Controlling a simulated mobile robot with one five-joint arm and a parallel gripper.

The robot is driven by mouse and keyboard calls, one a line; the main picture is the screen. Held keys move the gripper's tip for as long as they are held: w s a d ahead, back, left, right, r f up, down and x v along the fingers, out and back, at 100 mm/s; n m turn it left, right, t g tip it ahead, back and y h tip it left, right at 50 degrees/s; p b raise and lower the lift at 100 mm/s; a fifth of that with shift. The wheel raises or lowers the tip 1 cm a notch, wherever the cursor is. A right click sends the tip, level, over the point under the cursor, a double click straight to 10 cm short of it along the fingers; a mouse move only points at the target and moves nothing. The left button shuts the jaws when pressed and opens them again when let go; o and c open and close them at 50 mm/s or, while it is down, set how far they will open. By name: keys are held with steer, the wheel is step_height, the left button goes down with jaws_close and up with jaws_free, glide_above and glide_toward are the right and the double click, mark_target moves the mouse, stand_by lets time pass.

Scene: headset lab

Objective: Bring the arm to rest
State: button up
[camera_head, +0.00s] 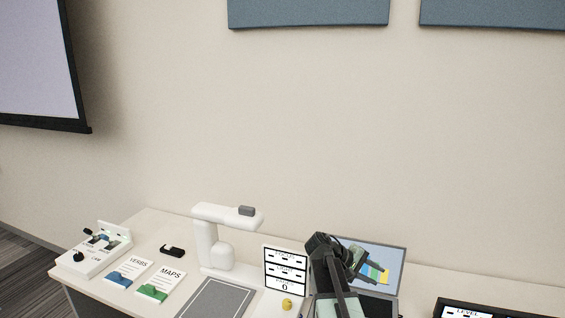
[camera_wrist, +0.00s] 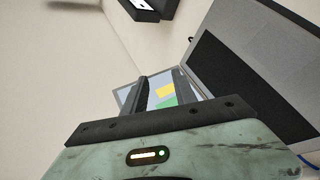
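My arm is dark and rises from the bottom of the head view in front of the laptop. My gripper (camera_head: 362,266) is at its upper end, over the laptop's screen in the picture. In the wrist view the two dark fingers of my gripper (camera_wrist: 161,82) stand apart with nothing between them. The laptop (camera_head: 392,255) shows a coloured picture, partly hidden by my arm. Its screen also shows beyond the fingers in the wrist view (camera_wrist: 166,92).
On the white table (camera_head: 145,225) stand a white document camera (camera_head: 205,240), a switch box (camera_head: 95,255), cards marked VERBS (camera_head: 129,270) and MAPS (camera_head: 161,282), a grey mat (camera_head: 215,302), a panel with a yellow knob (camera_head: 287,303), and a dark-framed display (camera_head: 490,309).

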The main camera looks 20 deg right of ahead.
steer(key=s+a+f+y, duration=0.1)
steer(key=a+f+y, duration=0.1)
steer(key=a, duration=1)
steer(key=s+a+f+t+y, duration=0.1)
steer(key=a+y, duration=0.4)
steer(key=a, duration=0.7)
steer(key=s+a+f+t+y+p, duration=0.1)
steer(key=a+f, duration=0.4)
steer(key=a, duration=0.7)
steer(key=shift+s+a+f+m+y, duration=0.15)
steer(key=shift+s+m+y, duration=0.4)
steer(key=shift+y, duration=0.85)
steer(key=shift+s, duration=0.1)
